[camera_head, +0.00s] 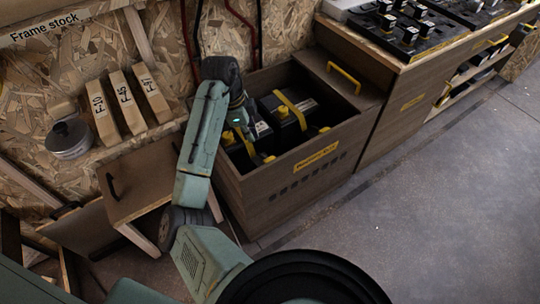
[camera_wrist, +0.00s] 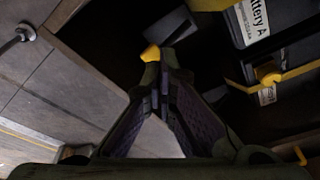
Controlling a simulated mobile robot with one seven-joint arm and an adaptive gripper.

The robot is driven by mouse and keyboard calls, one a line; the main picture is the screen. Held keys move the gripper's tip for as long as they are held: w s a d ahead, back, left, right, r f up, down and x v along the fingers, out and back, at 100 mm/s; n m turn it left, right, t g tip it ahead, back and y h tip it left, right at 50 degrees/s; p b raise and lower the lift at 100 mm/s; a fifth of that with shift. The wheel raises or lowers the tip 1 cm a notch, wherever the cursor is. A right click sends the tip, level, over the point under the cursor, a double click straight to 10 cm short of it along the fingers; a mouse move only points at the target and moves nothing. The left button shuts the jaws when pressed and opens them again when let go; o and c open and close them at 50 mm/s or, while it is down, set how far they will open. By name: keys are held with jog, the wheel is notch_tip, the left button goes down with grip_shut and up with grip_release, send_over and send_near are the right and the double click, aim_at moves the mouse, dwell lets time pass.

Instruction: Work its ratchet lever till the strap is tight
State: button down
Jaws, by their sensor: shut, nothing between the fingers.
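Black batteries with yellow straps sit in an open brown wooden box (camera_head: 283,191). One yellow strap (camera_head: 292,110) runs over the right battery (camera_head: 310,104). In the wrist view a battery labelled "Battery A" (camera_wrist: 290,17) has a yellow strap and a yellow knob (camera_wrist: 268,73) at its side. My gripper (camera_head: 260,155) reaches down into the box's left part. Its fingers meet at the tips (camera_wrist: 165,62) and hold nothing. A yellow knob, perhaps the lever's end (camera_wrist: 150,53), shows right at the fingertips; I cannot tell whether they touch. The ratchet body is hard to make out in the dark box.
The box walls surround my gripper. A wooden cabinet (camera_head: 385,135) with batteries on top stands right of the box. A small wooden stand (camera_head: 140,183) and labelled wood blocks (camera_head: 125,100) are at left. Grey floor (camera_head: 400,220) is open in front.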

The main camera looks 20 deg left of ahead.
aim_at(269, 159)
jog(key=shift+g+y, duration=0.3)
jog(key=shift+y, duration=0.3)
jog(key=d+p, duration=0.1)
jog(key=p, duration=0.2)
jog(key=d+p, duration=0.2)
jog(key=p, duration=0.1)
jog(key=d+f+p, duration=0.1)
jog(key=p, duration=0.2)
jog(key=shift+w+d+f, duration=0.1)
jog(key=shift+w+d, duration=0.2)
jog(key=shift+d, duration=0.05)
jog(key=shift+f, duration=0.1)
jog(key=f+b, duration=0.5)
jog(key=f, duration=0.1)
jog(key=shift+w+d+f+b, duration=0.15)
jog(key=shift+d+f+b, duration=0.2)
jog(key=shift+f+b, duration=0.05)
